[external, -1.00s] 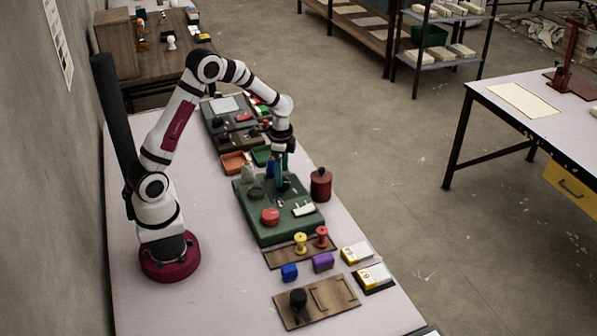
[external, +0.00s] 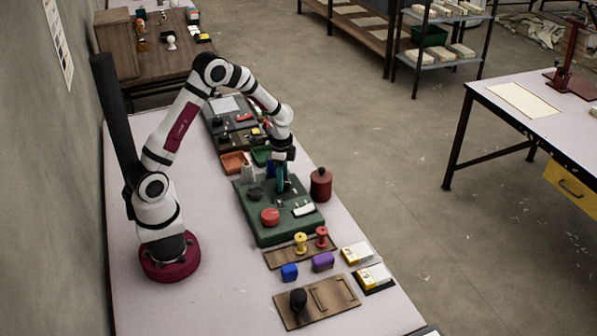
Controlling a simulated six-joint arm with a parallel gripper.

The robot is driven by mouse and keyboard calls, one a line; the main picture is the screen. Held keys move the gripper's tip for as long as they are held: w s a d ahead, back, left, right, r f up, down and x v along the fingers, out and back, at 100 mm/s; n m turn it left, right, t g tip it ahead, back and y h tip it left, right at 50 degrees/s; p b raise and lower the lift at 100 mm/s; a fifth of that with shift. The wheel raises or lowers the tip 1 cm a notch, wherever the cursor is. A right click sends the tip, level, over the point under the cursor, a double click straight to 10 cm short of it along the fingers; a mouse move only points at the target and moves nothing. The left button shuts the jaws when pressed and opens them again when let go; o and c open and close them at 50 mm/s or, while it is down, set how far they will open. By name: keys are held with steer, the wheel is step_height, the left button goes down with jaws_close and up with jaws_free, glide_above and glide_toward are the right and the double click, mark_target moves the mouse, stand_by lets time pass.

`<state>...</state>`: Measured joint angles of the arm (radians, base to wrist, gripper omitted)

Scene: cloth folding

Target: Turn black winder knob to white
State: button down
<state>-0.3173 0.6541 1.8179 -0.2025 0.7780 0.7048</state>
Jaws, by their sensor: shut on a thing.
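The green board (external: 258,232) lies on the long table with several small fittings on it. My gripper (external: 281,187) points down over the board's middle, its fingers low at the board. It is shut on a small dark part there, which seems to be the black winder knob; the fingers hide most of it. Another black round part (external: 256,193) sits to the left on the same board. A red round knob (external: 270,216) and a white piece (external: 303,209) are nearer the front. I cannot make out a white mark for the knob's setting.
A dark red canister (external: 320,185) stands close right of the board. Orange and green trays (external: 234,163) lie behind. The table's left front is clear.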

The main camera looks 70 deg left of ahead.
steer(key=shift+n, duration=0.4)
steer(key=n, duration=1.2)
steer(key=shift+d+n, duration=0.1)
steer(key=shift+n, duration=2.6)
steer(key=shift+c, duration=1.2)
jaws_free()
